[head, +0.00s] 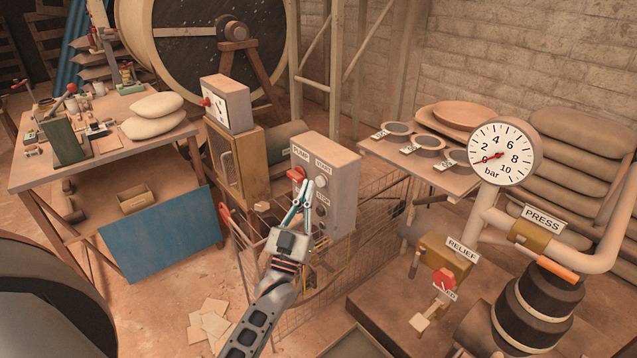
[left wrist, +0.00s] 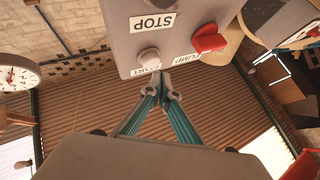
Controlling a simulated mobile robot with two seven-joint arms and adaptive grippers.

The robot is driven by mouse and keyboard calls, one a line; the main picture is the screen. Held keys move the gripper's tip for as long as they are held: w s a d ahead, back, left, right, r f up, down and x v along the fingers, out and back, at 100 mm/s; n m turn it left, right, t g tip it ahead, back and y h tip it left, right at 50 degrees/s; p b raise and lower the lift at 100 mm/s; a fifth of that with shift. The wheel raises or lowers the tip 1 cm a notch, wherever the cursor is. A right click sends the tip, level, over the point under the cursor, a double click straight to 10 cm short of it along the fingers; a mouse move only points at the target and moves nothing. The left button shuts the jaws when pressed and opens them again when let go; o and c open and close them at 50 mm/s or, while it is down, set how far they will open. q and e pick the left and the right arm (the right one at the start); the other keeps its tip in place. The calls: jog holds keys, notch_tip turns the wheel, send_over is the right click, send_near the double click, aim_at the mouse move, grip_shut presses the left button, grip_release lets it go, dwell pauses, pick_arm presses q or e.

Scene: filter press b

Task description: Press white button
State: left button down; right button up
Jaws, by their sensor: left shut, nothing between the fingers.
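The grey pump control box (head: 343,190) stands mid-picture in the head view, with START and STOP labels and a red switch (head: 296,173). The white button (head: 320,183) sits under the START label. In the left wrist view, where the box is upside down, the white button (left wrist: 149,57) lies between the two labels. My left gripper (head: 308,186) is shut and empty, its tips in front of the box face, just left of the button. In the left wrist view the tips (left wrist: 161,82) overlap the START label; I cannot tell whether they touch the panel. My right gripper is not in view.
A wire mesh fence (head: 375,225) stands around the box. A gauge (head: 501,154), a PRESS pipe and a red RELIEF valve handle (head: 445,279) are at the right. A workbench (head: 95,150) with sacks stands at the left. Papers (head: 209,322) lie on the floor.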

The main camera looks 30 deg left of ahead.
pick_arm(q)
jog(key=shift+w, duration=0.1)
dwell(0.7)
jog(key=shift+w+d, duration=0.15)
jog(key=shift+w, duration=0.2)
